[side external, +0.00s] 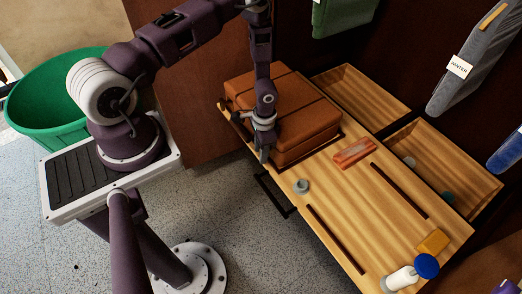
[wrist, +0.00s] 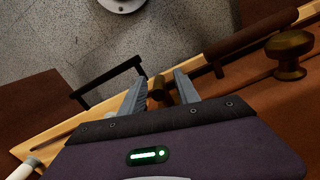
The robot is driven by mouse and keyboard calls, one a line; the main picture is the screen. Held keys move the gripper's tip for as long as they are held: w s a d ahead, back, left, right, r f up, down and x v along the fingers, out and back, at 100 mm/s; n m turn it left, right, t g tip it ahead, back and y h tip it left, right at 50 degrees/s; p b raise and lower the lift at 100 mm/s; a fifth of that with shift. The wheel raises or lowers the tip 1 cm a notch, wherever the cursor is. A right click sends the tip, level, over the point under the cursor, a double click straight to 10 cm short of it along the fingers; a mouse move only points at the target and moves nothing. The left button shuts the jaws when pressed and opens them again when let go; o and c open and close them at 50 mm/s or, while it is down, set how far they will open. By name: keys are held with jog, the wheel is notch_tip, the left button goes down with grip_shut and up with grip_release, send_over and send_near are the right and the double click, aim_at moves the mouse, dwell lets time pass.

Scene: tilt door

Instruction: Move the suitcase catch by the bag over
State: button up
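The brown suitcase (side external: 290,112) lies closed on the wooden table, and its side fills the right of the wrist view (wrist: 270,100). A small brass catch (wrist: 158,89) shows on its front edge, beside the dark handle (wrist: 250,34). A larger brass knob (wrist: 289,50) stands to the right. My gripper (side external: 264,156) points down at the suitcase's front side. In the wrist view my gripper (wrist: 160,90) has its two fingers apart, with the brass catch appearing between them. I cannot tell whether either finger touches it. The catch is hidden in the side view.
The table (side external: 335,205) also bears a reddish case (side external: 354,153), a small grey ring (side external: 301,186), a yellow block (side external: 433,241) and a white bottle with a blue cap (side external: 402,278). Open drawers (side external: 450,165) lie behind. A black bar handle (side external: 272,195) juts from the front.

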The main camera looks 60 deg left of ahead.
jog(key=r, duration=0.7)
jog(key=shift+w, duration=0.25)
notch_tip(320, 180, up, 24)
jog(key=w+n+t+y, duration=0.1)
jog(key=t+y, duration=0.1)
jog(key=s+d+r+t, duration=0.1)
jog(key=s+d+r, duration=0.2)
jog(key=s+r, duration=0.2)
jog(key=s+d+r+n+t+h, duration=0.1)
jog(key=s+d+r+t, duration=0.1)
jog(key=s+r, duration=0.3)
jog(key=s+d+r+t+h, duration=0.1)
jog(key=s+d+r, duration=0.3)
jog(key=s, duration=0.5)
jog(key=shift+r+n, duration=0.4)
jog(key=shift+r, duration=0.55)
jog(key=shift+a, duration=0.1)
